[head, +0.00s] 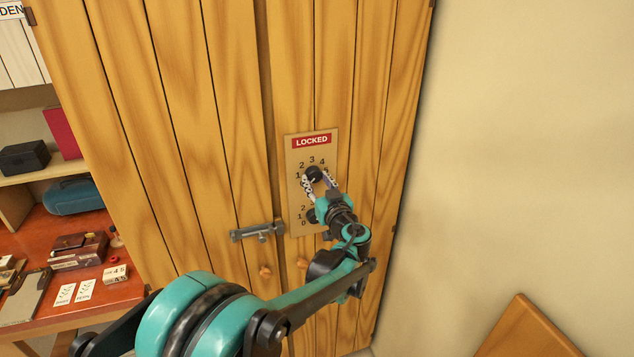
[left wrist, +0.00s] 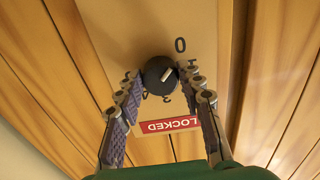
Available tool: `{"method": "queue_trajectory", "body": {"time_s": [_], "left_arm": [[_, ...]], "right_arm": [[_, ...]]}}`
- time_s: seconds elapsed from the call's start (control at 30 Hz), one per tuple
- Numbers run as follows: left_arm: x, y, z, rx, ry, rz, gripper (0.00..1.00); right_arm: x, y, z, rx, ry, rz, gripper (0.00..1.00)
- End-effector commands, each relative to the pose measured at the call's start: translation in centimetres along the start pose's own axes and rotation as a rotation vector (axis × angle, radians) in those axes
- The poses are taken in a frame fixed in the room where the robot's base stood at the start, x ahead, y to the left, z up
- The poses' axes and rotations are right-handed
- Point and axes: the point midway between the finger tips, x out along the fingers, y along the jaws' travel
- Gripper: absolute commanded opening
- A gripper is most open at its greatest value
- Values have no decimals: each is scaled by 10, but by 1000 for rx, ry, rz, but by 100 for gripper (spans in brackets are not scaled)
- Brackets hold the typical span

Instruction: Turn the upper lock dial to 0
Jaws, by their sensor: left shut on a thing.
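The upper lock dial (head: 313,174) is a round black knob on a tan plate (head: 295,150) under a red LOCKED sign (head: 311,141), on the wooden door. The numbers 1 to 4 show around it. In the left wrist view the dial (left wrist: 158,76) appears upside down, with a white mark pointing up and right, roughly toward the 0 (left wrist: 180,44); exact alignment is unclear. My left gripper (head: 318,180) has its fingers on both sides of the dial and is shut on it. My right gripper is not in view.
A lower dial (head: 311,216) sits below, partly hidden by my left gripper. A grey latch (head: 257,232) and wooden knobs (head: 265,271) are on the doors. A red-topped bench (head: 100,300) with boxes and cards stands left. A bare wall (head: 530,150) is right.

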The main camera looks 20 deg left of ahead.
Motion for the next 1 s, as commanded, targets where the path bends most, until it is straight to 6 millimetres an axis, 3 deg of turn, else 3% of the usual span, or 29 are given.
{"method": "queue_trajectory", "body": {"time_s": [0.1,0.13,0.2,0.6,1.0], "left_arm": [[0,0,1,-2,-1,0,8],[0,0,1,-1,-1,0,42],[0,0,1,-1,-1,0,57],[-8,0,0,1,0,1,57],[-88,1,0,0,-1,3,57]], "right_arm": [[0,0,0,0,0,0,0],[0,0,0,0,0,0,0],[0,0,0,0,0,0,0],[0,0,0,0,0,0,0],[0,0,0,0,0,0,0]]}}
